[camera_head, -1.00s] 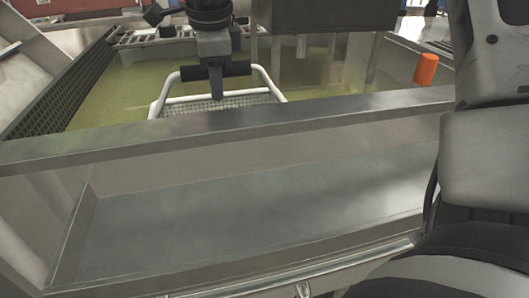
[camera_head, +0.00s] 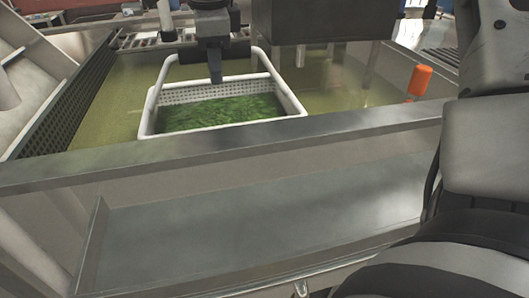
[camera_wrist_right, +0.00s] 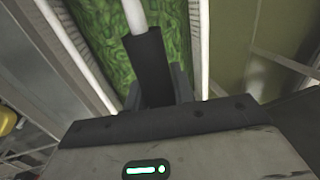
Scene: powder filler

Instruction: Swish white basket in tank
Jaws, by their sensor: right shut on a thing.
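The white basket (camera_head: 225,88) sits in the tank (camera_head: 340,85) of yellow-green liquid, close behind the tank's front rim. Green leafy contents (camera_head: 222,111) fill its bottom. My right gripper (camera_head: 215,72) is above the basket, shut on the dark grip of its white handle. In the right wrist view the gripper (camera_wrist_right: 160,90) is closed around the dark sleeve on the white handle bar, with the green contents (camera_wrist_right: 105,45) beneath. The fingertips are partly hidden by the sleeve. My left gripper is not in view.
A steel rim (camera_head: 240,147) runs across the tank's front, with an empty metal trough (camera_head: 250,215) before it. A dark perforated panel (camera_head: 65,105) lines the left. An orange cylinder (camera_head: 419,80) stands at the right, and a dark box (camera_head: 330,20) hangs behind.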

